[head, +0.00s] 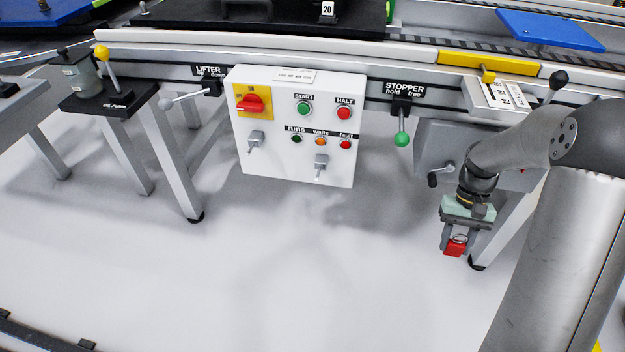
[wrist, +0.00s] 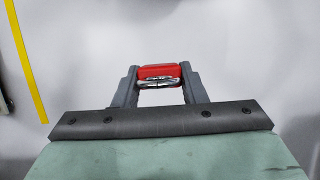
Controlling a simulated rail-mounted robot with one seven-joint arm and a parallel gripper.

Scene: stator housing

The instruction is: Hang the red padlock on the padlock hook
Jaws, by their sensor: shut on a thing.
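The red padlock (head: 454,249) is between the fingers of my gripper (head: 457,243), at the lower right of the head view. My gripper is shut on it and points down, with the padlock in the air above the pale floor. In the wrist view the red body (wrist: 158,71) spans the gap between the two fingertips (wrist: 160,78), and its metal shackle lies on the near side, towards the palm. I cannot surely pick out the padlock hook in either view.
A white control box (head: 297,125) hangs from the conveyor's front rail, left of my gripper. A green-knobbed stopper lever (head: 402,138) hangs beside it. A grey box with a black-knobbed crank (head: 434,180) and a table leg are close behind my gripper. Open floor lies to the left.

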